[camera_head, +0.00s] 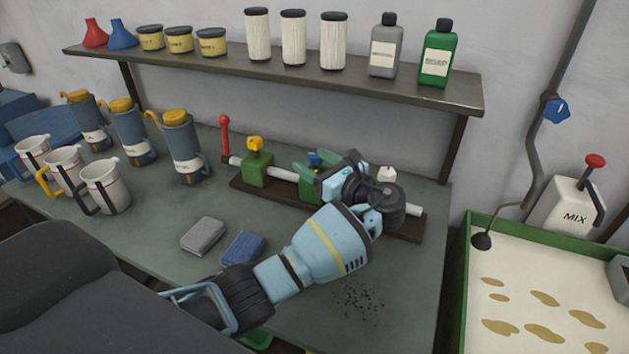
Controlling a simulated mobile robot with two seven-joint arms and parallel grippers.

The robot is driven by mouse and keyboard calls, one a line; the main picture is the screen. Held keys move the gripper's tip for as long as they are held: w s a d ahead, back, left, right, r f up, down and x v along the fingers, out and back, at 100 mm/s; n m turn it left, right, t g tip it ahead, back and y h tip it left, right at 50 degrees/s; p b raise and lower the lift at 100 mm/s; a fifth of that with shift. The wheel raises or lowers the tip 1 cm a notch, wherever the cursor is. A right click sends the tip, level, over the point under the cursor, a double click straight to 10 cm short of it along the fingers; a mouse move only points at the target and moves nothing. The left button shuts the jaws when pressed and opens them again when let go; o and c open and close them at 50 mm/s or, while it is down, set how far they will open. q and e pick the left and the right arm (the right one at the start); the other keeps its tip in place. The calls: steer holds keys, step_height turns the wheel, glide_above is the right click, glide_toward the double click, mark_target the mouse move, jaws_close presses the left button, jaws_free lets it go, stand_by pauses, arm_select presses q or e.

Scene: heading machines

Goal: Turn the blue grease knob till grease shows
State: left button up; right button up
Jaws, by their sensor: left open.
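A dark rail (262,197) on the bench carries a white pipe and green valve blocks. A blue knob (315,158) sits on the middle block, mostly hidden behind my left gripper. My left gripper (320,178) is open, its fingers around or just in front of this block; I cannot tell whether they touch the knob. A yellow knob (254,144) tops the left block and a white knob (387,174) shows at the right. Another blue knob (557,109) is on the bent pipe by the wall at the right. I see no grease clearly at the blocks. My right gripper is out of view.
A red-topped lever (225,135) stands at the rail's left end. Grey (203,236) and blue (243,249) pads and dark specks (360,298) lie in front. Mugs (104,186) and blue canisters (181,147) stand left. A shelf (275,72) hangs above; a green-edged tank (458,290) is right.

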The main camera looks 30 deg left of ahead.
arm_select(q)
steer(key=s+d, duration=0.3)
steer(key=s, duration=0.3)
steer(key=shift+s+r, duration=0.3)
steer(key=shift+r, duration=0.05)
steer(key=shift+d, duration=0.1)
